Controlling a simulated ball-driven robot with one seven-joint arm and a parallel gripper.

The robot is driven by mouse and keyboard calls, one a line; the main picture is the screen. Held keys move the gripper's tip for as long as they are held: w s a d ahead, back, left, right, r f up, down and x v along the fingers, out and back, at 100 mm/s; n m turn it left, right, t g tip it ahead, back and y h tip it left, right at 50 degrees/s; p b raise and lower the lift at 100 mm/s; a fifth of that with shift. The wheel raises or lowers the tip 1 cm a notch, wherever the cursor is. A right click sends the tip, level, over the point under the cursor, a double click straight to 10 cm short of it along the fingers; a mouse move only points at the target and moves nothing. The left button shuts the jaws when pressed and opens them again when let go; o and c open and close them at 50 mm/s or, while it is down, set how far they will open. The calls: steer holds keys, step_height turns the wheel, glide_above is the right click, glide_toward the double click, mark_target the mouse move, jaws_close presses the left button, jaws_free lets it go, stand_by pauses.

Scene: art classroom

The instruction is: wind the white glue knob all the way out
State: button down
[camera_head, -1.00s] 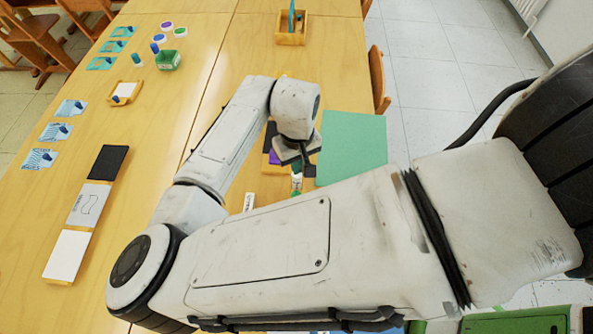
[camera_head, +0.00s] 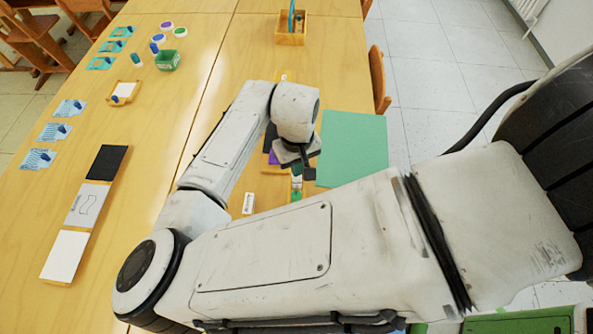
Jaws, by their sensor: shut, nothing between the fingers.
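A small white and green item, seemingly the glue stick (camera_head: 296,184), is on the table just below my gripper in the picture. Its white part shows above a green part, but my arm and gripper crowd it and I cannot make out the knob. My gripper (camera_head: 309,173) is shut and empty, pointing down close to the item. I cannot tell whether they touch.
A green mat (camera_head: 352,150) lies to the right of my gripper. A white eraser-like block (camera_head: 249,204) lies to the left. Dark and purple pieces are partly hidden behind my wrist. A wooden caddy (camera_head: 291,32) stands at the far end.

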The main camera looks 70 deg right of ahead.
steer(key=shift+r+p, duration=0.5)
steer(key=shift+p, duration=0.15)
steer(key=shift+c, duration=0.4)
jaws_free()
stand_by(0.6)
stand_by(0.5)
